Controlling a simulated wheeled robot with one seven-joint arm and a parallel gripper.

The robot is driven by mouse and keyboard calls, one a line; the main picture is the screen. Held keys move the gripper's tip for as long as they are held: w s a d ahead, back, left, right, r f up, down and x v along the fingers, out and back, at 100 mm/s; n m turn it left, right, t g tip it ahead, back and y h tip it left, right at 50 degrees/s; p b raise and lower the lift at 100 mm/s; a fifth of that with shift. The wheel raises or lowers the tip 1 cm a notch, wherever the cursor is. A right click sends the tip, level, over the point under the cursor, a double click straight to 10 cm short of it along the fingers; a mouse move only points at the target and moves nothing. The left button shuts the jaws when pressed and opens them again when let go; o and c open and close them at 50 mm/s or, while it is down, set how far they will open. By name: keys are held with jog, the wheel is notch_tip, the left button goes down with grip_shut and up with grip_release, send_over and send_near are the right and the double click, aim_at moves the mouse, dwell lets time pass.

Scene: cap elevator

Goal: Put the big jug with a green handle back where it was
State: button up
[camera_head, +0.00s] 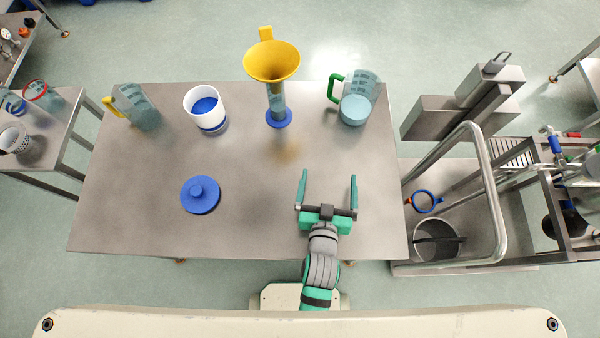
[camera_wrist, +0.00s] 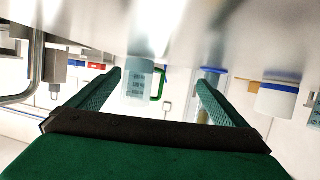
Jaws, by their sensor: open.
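The big jug with a green handle (camera_head: 362,92) is clear and bluish and stands upright at the back right of the steel table (camera_head: 130,215). Its green handle points left. My gripper (camera_head: 328,176) is open and empty, in front of the jug and apart from it, with its fingers pointing to the back of the table. The wrist view is upside down. There the jug (camera_wrist: 138,84) and its green handle show beyond and between the open fingers of my gripper (camera_wrist: 159,79).
A yellow funnel (camera_head: 271,61) sits in a blue-footed cylinder (camera_head: 277,105) left of the jug. Further left are a white container (camera_head: 205,105) and a yellow-handled jug (camera_head: 138,108). A blue lid (camera_head: 200,194) lies front left. A metal-railed cart (camera_head: 490,190) stands at the right.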

jog(key=shift+n+t+y, duration=0.4)
jog(key=shift+y, duration=0.1)
jog(key=s+a, duration=0.1)
jog(key=s, duration=0.2)
jog(key=s+a+r, duration=0.1)
jog(key=s+a, duration=0.1)
jog(key=s, duration=0.2)
jog(key=s+a+r, duration=0.1)
jog(key=s+a, duration=0.1)
jog(key=s, duration=0.1)
jog(key=shift+s, duration=0.35)
jog(key=s+a+r+y, duration=0.1)
jog(key=s+a+r, duration=0.1)
jog(key=s+r, duration=0.2)
jog(key=shift+s+a+n+t, duration=0.3)
jog(key=shift+s+a, duration=0.1)
jog(key=shift+s, duration=0.75)
